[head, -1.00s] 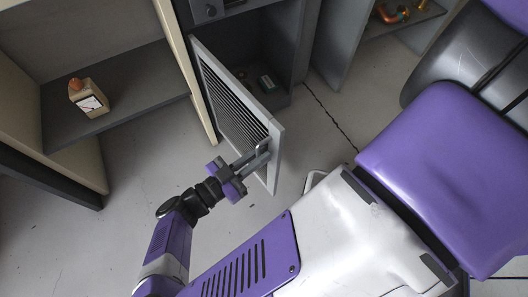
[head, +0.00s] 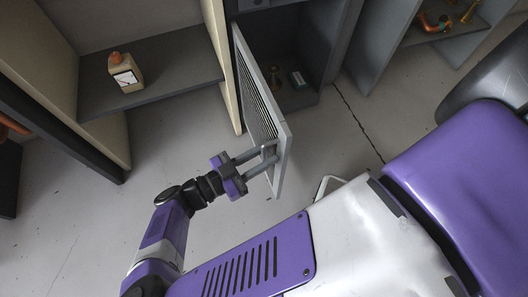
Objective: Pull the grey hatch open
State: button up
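The grey hatch (head: 260,96) is a louvred door standing well open from a dark grey cabinet, seen almost edge-on in the head view. Its pale handle (head: 270,151) is on the outer face near the free lower end. My gripper (head: 270,155) comes from the lower left and has its two grey fingers at the handle. The fingers are visibly apart with a gap between them. The tips partly overlap the handle, so contact is hard to make out.
The dark cabinet interior (head: 288,55) shows behind the hatch, with small items inside. A beige shelf unit (head: 222,60) at left holds a bottle with an orange cap (head: 126,74). Another grey rack (head: 385,35) stands at upper right. Bare floor lies below the hatch and at left.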

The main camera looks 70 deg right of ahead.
jog(key=shift+w, duration=0.1)
jog(key=v, duration=0.7)
jog(key=shift+w+a, duration=0.15)
jog(key=shift+a, duration=0.15)
dwell(0.5)
